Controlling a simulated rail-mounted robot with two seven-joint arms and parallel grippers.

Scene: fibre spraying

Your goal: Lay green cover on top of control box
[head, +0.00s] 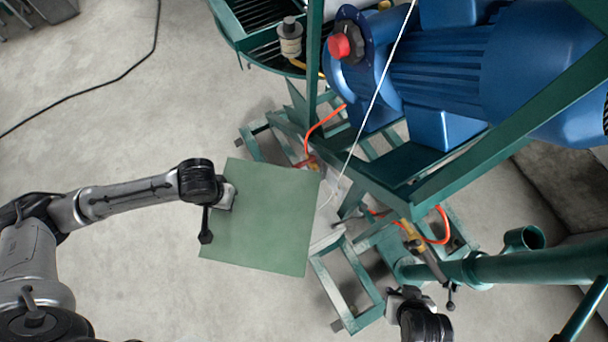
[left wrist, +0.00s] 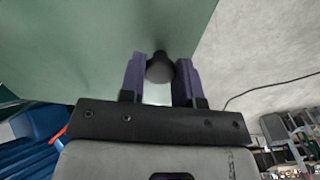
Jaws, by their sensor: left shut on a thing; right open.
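The green cover (head: 262,225) is a flat, square sheet hanging in the middle of the head view. My left gripper (head: 222,196) is at its left edge. In the left wrist view, the purple fingers of my left gripper (left wrist: 161,80) are shut on the cover's black knob (left wrist: 160,67), and the green cover (left wrist: 85,40) spreads beyond them. I cannot clearly make out the control box; a pale grey surface (head: 326,238) shows just right of the cover, partly hidden by it. My right gripper (head: 408,294) is open at the lower right, below a green pipe.
A large blue motor (head: 440,70) with a red button (head: 339,46) sits on a green frame at the upper right. Orange hoses (head: 440,225) and a white cable (head: 375,95) run near the cover. A green pipe (head: 520,268) crosses the lower right. The left floor is mostly clear.

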